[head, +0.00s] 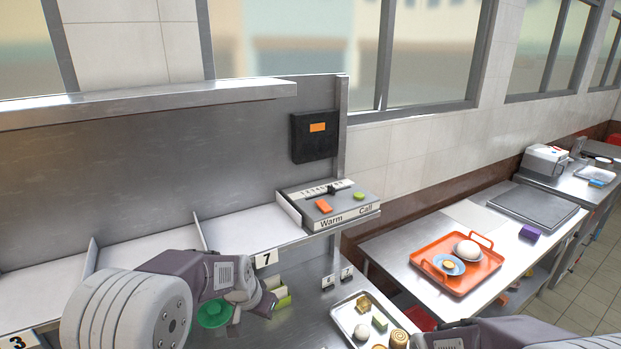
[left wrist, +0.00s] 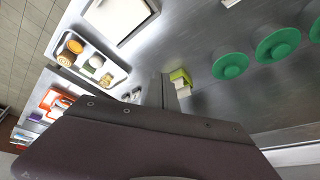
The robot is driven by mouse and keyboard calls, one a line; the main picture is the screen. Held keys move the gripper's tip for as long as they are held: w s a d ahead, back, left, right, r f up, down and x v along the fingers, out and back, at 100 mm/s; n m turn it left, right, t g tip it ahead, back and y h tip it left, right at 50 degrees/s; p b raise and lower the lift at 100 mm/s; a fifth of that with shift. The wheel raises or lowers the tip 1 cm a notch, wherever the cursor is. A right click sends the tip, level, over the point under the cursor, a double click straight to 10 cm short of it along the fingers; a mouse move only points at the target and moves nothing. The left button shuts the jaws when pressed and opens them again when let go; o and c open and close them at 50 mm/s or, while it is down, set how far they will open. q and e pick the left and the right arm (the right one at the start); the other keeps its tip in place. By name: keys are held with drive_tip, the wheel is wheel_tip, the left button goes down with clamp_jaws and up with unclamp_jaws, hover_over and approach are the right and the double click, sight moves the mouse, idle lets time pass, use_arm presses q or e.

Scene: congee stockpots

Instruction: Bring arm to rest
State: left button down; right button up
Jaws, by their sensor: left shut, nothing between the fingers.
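My left arm comes in from the left in the head view, and its gripper (head: 262,302) is small and partly turned away. It is shut and empty, over the steel counter near a small green and pale block (head: 282,297).
Green round lids (left wrist: 230,65) stand on the counter. A metal tray (head: 345,313) holds several food pieces. An orange tray (head: 428,262) with a plate and a white round item sits on the right table. A control box (head: 330,205) marked Warm and Call stands behind my left gripper.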

use_arm(q)
drive_tip(key=s+a+f+n+g, duration=0.1)
drive_tip(key=s+a+f+n, duration=0.1)
drive_tip(key=s, duration=0.8)
drive_tip(key=s+a+f+n+g+y+b, duration=0.1)
drive_tip(key=s+f, duration=0.4)
drive_tip(key=s, duration=0.6)
drive_tip(key=a+n+g, duration=0.1)
drive_tip(key=a, duration=0.1)
drive_tip(key=shift+s+a, duration=0.2)
drive_tip(key=shift+a, duration=0.1)
use_arm(e)
wheel_tip(320, 180, down, 3)
drive_tip(key=shift+f, duration=0.15)
use_arm(q)
drive_tip(key=shift+s, duration=0.2)
use_arm(e)
drive_tip(key=shift+s, duration=0.2)
